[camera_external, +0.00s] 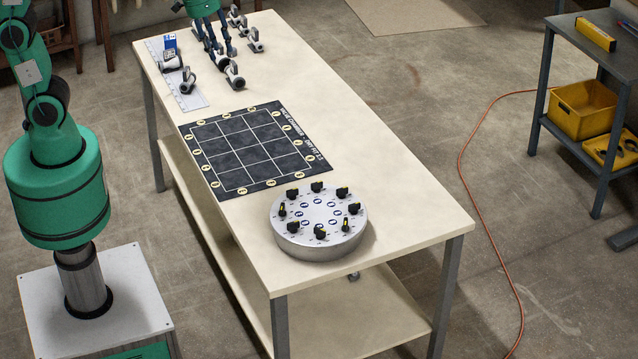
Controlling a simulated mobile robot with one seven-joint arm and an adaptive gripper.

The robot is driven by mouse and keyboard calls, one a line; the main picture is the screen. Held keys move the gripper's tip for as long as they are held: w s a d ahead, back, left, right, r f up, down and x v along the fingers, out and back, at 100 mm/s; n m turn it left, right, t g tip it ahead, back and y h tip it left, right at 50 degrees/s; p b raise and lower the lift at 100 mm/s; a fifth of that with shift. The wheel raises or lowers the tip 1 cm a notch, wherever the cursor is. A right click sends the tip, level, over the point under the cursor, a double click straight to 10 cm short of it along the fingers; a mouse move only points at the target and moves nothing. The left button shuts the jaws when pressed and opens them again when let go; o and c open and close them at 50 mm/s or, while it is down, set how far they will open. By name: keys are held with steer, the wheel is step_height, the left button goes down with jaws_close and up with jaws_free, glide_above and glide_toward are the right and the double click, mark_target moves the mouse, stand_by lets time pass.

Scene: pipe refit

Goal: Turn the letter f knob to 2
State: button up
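A round silver knob unit (320,250) sits at the near end of the table. Several black knobs with yellow marks stand in a ring on its top, among them one at the back (317,187), one at the right (354,208) and one at the front (320,233). Round blue-and-white labels lie inside the ring. The letters and numbers are too small to read, so I cannot tell which knob is f. My gripper (221,52) is at the table's far end, well away from the unit, over some pipe fittings. Its dark fingers look apart, with nothing clearly held.
A black grid mat (238,152) lies between the unit and the far end. Grey pipe fittings (188,84) and a blue-and-white item (170,42) are at the far left. A side shelf with a yellow bin (580,108) stands right. The table's right strip is clear.

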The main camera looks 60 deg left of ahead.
steer(key=w+d+f+g, duration=0.2)
steer(key=w+d+f, duration=0.75)
steer(key=d, duration=0.35)
glide_above(293, 190)
step_height(293, 190, down, 14)
steer(key=shift+d+r+g+y+b, duration=0.1)
steer(key=shift+r+g+y+b, duration=0.1)
steer(key=shift+g+y+b, duration=0.15)
step_height(293, 190, down, 14)
steer(key=shift+r+b, duration=0.1)
steer(key=shift+b, duration=1)
steer(key=shift+c, duration=0.5)
jaws_close()
